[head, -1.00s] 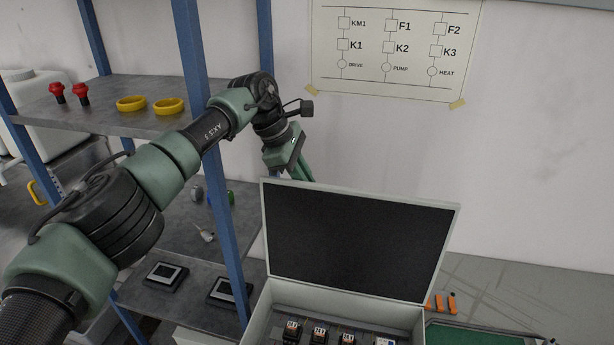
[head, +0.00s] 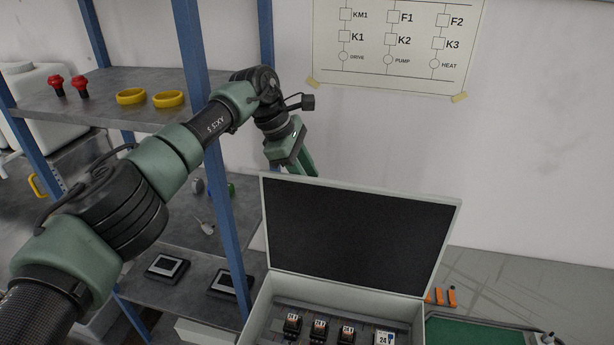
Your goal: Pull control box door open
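The control box (head: 262,308) is a light grey case at the bottom centre. Its door (head: 358,238) stands raised, with a black inner face and a pale rim towards me. Inside the box sit several small relays (head: 319,330) and a white module marked 24 (head: 384,338). My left arm comes in from the left and reaches to the door's upper left corner. My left gripper (head: 303,164) is there, its green fingers partly hidden behind the door's top edge. I cannot tell whether it touches the door or is open. My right gripper is not in view.
A blue-framed shelf (head: 218,230) stands at left, holding red knobs (head: 68,87), yellow rings (head: 150,98) and dark panels (head: 166,268). A wiring poster (head: 395,45) hangs on the wall. Orange pieces (head: 446,296) and a green mat (head: 470,334) lie right of the box.

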